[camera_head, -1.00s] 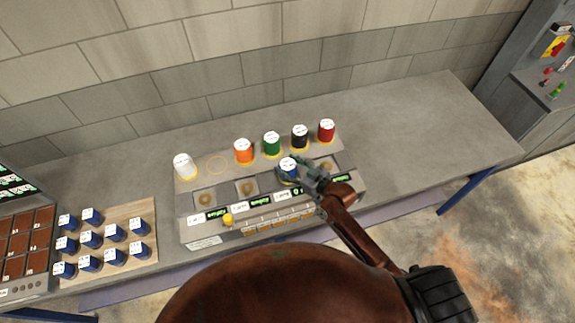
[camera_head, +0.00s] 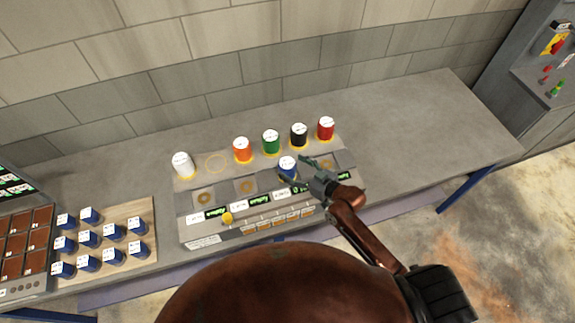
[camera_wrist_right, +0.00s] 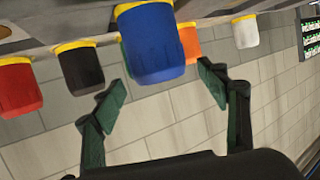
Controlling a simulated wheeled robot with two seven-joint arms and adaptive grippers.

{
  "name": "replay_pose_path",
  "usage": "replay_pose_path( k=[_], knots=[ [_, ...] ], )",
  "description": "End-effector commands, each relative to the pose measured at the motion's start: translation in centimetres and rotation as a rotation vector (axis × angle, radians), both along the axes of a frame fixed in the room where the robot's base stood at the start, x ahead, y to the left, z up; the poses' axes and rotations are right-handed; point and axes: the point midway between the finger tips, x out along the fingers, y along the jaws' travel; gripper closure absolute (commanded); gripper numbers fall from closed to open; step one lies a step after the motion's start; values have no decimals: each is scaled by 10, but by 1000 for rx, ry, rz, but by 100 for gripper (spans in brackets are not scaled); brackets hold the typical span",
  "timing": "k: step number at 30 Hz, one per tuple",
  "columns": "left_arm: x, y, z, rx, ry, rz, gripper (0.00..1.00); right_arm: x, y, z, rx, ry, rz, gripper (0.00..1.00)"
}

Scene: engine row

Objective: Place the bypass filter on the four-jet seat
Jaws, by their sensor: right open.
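A blue canister (camera_head: 287,168) with a white top stands upright on the front row of the grey rack (camera_head: 185,232), third position from the left. I cannot read which filter it is. Two ring-marked seats, the left one (camera_head: 205,197) and the second (camera_head: 247,187), are empty to its left. The seat labels are too small to tell which is four-jet. My right gripper (camera_head: 313,171) is open and empty, just to the right of the blue canister. In the right wrist view the blue canister (camera_wrist_right: 152,45) appears upside down, apart from the spread fingers (camera_wrist_right: 165,88). My left gripper is not in view.
The rack's back row holds white (camera_head: 182,164), orange (camera_head: 242,150), green (camera_head: 271,142), black (camera_head: 299,135) and red (camera_head: 326,129) canisters, with an empty ring (camera_head: 216,163) after the white. A yellow knob (camera_head: 227,218) sits in front. Blue-sided blocks stand on a board (camera_head: 143,215) at left. The bench right is clear.

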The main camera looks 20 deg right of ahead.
Motion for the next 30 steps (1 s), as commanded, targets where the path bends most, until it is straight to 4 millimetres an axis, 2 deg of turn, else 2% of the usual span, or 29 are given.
replay_pose_path(
  k=[1,6,12,18,30],
  knots=[
    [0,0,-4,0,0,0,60,-11,-7,0,-4,1,0,32],
    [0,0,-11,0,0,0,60,-39,-24,11,-4,1,1,32],
    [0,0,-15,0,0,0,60,-61,-37,20,-2,2,0,32],
    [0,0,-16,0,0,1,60,-68,-40,24,0,1,0,32],
    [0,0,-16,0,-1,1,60,-68,-40,24,-1,1,0,32]
  ],
)
